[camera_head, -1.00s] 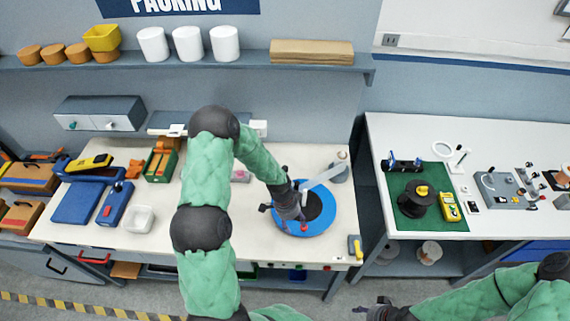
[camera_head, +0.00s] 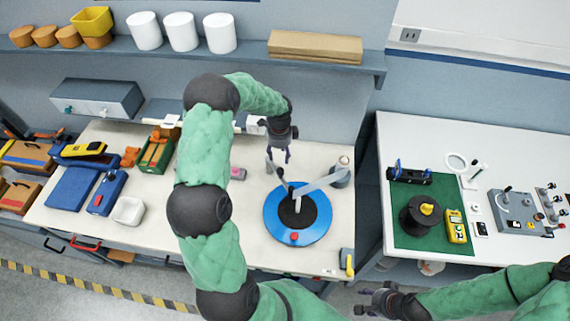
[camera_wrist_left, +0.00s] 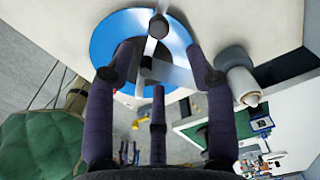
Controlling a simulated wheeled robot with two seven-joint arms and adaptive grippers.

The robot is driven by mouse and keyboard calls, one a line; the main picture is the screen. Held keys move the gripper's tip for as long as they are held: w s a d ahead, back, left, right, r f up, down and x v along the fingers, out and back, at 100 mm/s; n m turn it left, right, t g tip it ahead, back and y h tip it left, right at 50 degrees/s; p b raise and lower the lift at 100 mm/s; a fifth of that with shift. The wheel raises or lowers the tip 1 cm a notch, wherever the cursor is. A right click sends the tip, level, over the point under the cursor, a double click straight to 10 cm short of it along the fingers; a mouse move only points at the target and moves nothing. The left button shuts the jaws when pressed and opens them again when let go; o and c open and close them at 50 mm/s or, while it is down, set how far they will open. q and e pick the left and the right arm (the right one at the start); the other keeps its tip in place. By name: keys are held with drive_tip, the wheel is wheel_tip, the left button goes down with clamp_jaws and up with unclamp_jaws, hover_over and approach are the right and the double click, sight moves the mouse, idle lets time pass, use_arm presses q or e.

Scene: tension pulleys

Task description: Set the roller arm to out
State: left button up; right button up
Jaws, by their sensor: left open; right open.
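A blue disc (camera_head: 325,222) with a dark centre lies on the pale bench; it fills the top of the left wrist view (camera_wrist_left: 110,40). A pale bar (camera_head: 322,183) reaches from above its centre towards a grey cylinder (camera_head: 341,178) at the right. A black-knobbed lever (camera_head: 281,174) slants from the centre to the disc's back left. I cannot tell which of these is the roller arm. My left gripper (camera_head: 286,156) is open and empty, above and behind the disc, near the knob, with no clear contact. My right gripper (camera_head: 368,300) is open and empty at the front.
A second bench (camera_head: 400,135) with a green mat stands right, across a gap.

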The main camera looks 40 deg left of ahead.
sight(280, 170)
use_arm(q)
wheel_tip(280, 170, down, 10)
drive_tip(key=shift+f+p, duration=0.15)
drive_tip(key=shift+p, duration=0.45)
drive_tip(key=shift+s, duration=0.1)
clamp_jaws()
